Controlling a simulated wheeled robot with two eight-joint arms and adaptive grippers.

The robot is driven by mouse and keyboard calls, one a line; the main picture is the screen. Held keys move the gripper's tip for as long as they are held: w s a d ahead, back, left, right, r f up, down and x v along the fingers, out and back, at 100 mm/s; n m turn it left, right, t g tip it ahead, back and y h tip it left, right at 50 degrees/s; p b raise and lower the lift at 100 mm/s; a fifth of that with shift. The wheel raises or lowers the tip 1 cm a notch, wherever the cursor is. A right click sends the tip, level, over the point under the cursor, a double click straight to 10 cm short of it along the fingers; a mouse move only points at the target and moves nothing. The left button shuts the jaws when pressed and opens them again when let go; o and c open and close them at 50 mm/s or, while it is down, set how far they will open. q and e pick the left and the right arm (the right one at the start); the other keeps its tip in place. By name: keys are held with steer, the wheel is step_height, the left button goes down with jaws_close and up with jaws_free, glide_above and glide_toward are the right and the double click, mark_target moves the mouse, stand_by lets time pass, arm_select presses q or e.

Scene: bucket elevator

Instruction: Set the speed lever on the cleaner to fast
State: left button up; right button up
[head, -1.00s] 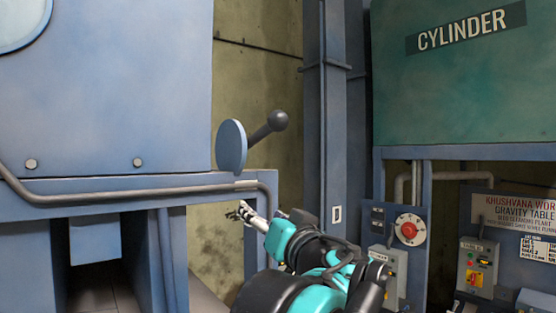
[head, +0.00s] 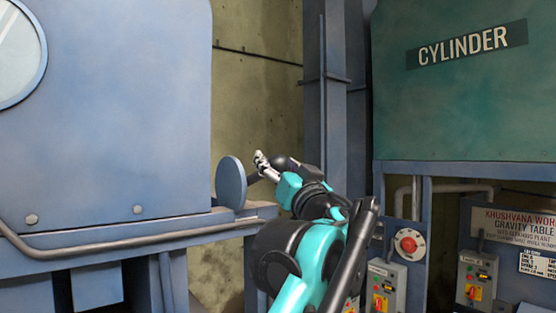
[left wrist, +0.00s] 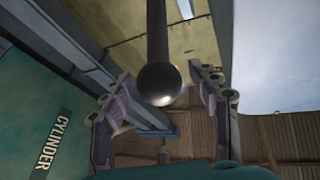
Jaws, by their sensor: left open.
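The speed lever is a grey rod with a ball knob on a round blue disc (head: 231,182) at the side of the blue cleaner (head: 110,110). In the head view my left gripper (head: 263,163) is at the lever and covers part of the rod and knob. In the left wrist view the dark ball knob (left wrist: 158,84) lies between the two spread fingers, with gaps on both sides and the rod running up from it. The gripper is open, and I see no finger touching the knob. My right gripper is not in view.
A grey pipe rail (head: 130,240) runs along the cleaner below the lever. A blue steel column (head: 325,90) stands behind my arm. The green cylinder machine (head: 460,110) and control boxes (head: 478,280) are at the right.

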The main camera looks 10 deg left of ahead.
arm_select(q)
jaws_close()
steer(key=shift+f, duration=0.15)
steer(key=shift+s+d+f+b, duration=0.1)
steer(key=shift+f+b, duration=0.35)
steer(key=shift+b, duration=0.15)
step_height(320, 180, down, 13)
steer(key=w+a+t+b, duration=0.1)
steer(key=b, duration=0.6)
steer(key=shift+f+m, duration=0.15)
steer(key=shift+m, duration=0.15)
